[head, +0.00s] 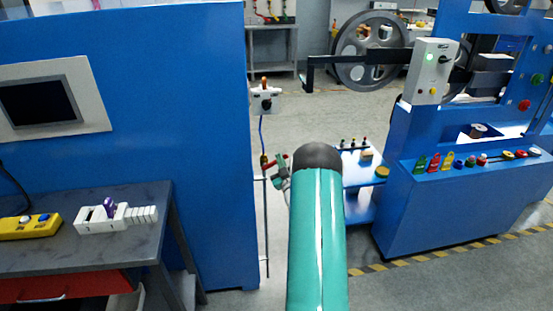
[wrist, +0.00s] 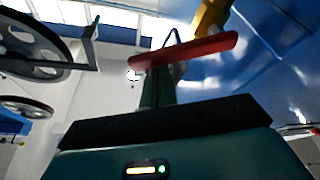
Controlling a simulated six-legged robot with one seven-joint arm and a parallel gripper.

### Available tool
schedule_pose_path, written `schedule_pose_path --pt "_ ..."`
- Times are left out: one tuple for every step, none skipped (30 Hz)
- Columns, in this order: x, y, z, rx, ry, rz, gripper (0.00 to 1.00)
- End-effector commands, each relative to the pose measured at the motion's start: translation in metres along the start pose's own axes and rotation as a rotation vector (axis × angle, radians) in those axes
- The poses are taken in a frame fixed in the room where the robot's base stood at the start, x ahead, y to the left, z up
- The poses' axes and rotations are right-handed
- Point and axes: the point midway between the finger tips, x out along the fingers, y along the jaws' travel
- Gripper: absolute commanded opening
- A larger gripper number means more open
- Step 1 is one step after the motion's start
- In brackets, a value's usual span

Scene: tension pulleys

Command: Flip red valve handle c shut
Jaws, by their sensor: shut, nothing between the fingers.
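A red valve handle (head: 277,161) shows on the right edge of the blue cabinet, just left of the end of my arm. In the wrist view the red handle (wrist: 190,50) is a long bar lying nearly level, slightly raised at its right end. No letter on it can be read. My gripper (wrist: 158,80) is shut and empty, its fingers pointing up toward the handle's left half. The fingertips look close to the handle or overlap it; I cannot tell whether they touch. In the head view my arm mostly hides the gripper.
The blue cabinet (head: 180,120) stands close on the left. A thin vertical pipe (head: 265,220) runs down its edge. A blue machine (head: 440,205) stands right, with a black bar (head: 350,58) reaching left. A yellow part (wrist: 211,17) is above the handle in the wrist view.

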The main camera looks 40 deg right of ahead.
Motion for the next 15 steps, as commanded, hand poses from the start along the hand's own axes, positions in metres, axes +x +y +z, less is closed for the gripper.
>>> schedule_pose_path --pt "-0.002 0.001 0.005 0.043 -0.004 0.016 0.0" --pt "-0.003 0.001 0.007 0.069 -0.004 0.025 0.0" --pt "-0.003 0.002 0.009 0.104 -0.003 0.037 0.0" --pt "-0.004 0.002 0.011 0.131 -0.003 0.047 0.0" --pt "-0.005 0.002 0.013 0.156 -0.003 0.056 0.0" --pt "-0.006 0.002 0.015 0.188 -0.003 0.067 0.0" --pt "-0.006 0.002 0.017 0.213 -0.003 0.075 0.0" --pt "-0.007 0.002 0.018 0.235 -0.003 0.084 0.0" --pt "-0.007 0.002 0.02 0.264 -0.003 0.094 0.0" --pt "-0.008 0.002 0.022 0.285 -0.003 0.101 0.0" --pt "-0.008 0.002 0.023 0.305 -0.003 0.107 0.0" --pt "-0.009 0.001 0.025 0.33 -0.003 0.117 0.0" --pt "-0.009 0.001 0.026 0.348 -0.003 0.123 0.0" --pt "-0.01 0.001 0.027 0.365 -0.003 0.128 0.0" --pt "-0.01 0.001 0.028 0.36 -0.002 0.126 0.0"
